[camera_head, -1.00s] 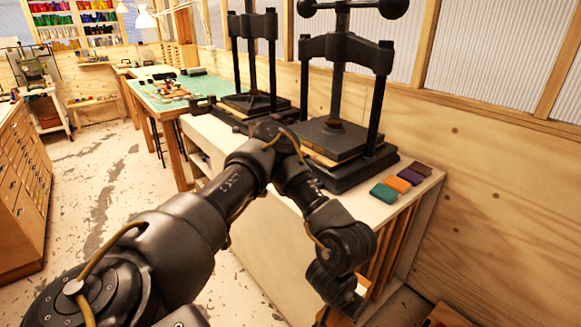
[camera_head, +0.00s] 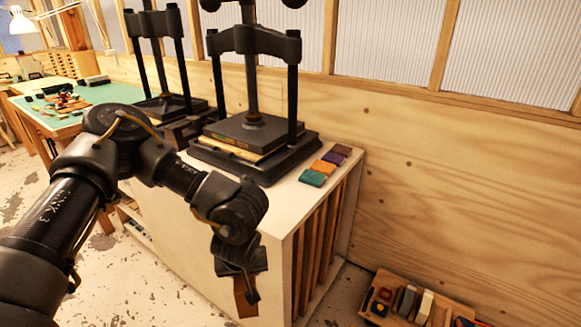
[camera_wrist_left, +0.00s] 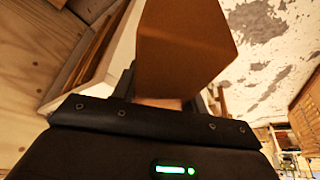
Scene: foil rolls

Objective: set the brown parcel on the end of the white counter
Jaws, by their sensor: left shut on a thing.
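My left gripper (camera_head: 246,290) hangs in front of the white counter's near end and is shut on the brown parcel (camera_head: 240,302). The parcel, a plain brown box, fills the upper middle of the left wrist view (camera_wrist_left: 180,45), between the fingers. My right gripper is in neither view.
Teal, orange, purple and brown blocks (camera_head: 312,178) lie on the counter's end, beside a black press (camera_head: 255,135). Another press (camera_head: 165,70) stands farther back. A bare strip of top lies before the blocks. A wooden crate of tools (camera_head: 410,300) sits on the floor at right.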

